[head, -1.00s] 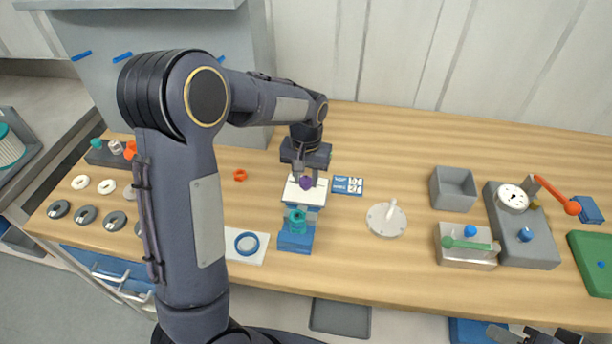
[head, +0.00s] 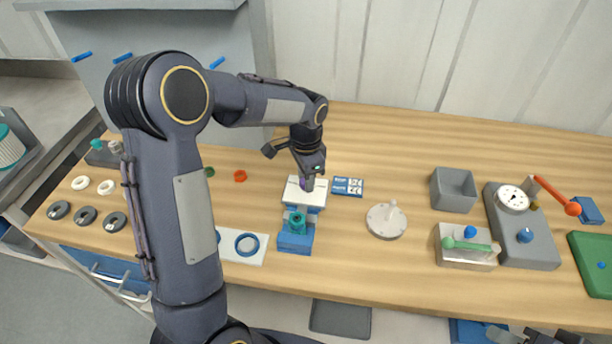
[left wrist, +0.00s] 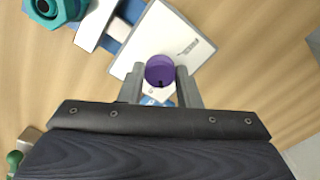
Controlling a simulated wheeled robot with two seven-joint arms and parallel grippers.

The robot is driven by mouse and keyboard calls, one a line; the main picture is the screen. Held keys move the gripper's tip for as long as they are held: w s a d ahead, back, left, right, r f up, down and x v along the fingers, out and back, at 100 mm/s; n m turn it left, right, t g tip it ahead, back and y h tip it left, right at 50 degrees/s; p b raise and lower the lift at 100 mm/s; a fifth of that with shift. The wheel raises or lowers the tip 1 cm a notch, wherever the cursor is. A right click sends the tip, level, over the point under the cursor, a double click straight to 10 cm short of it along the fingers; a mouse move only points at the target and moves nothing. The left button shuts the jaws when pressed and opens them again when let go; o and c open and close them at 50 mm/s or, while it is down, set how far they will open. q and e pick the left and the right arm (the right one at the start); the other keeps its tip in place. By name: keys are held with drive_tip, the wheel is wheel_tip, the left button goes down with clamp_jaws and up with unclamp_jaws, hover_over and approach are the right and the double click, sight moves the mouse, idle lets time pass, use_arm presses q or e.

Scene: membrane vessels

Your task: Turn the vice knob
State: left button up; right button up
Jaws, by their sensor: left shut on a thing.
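The vice (head: 294,241) stands near the table's front edge, with a blue base, a white upper part (head: 313,196) and a teal knob (head: 297,221) at its front. The vice's white top also shows in the left wrist view (left wrist: 187,42), with the teal knob (left wrist: 48,9) at the upper left. My left gripper (head: 306,184) points down over the white top. Its fingers are shut on a round purple knob (left wrist: 159,71), one on each side. In the head view the gripper mostly hides the purple knob. Part of my right gripper (head: 525,336) shows at the bottom right edge.
A card with blue labels (head: 347,186) lies right of the vice, then a white round base with a post (head: 386,221). A plate with a blue ring (head: 246,244) lies to the left. A grey open box (head: 454,189) and a gauge fixture (head: 528,240) stand farther right.

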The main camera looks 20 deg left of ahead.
use_arm(q)
drive_tip(key=shift+r+m, duration=0.1)
drive_tip(key=shift+m, duration=1.2)
drive_tip(key=o, duration=1)
drive_tip(key=shift+c, duration=0.2)
wheel_tip(320, 180, up, 7)
drive_tip(key=shift+r, duration=0.35)
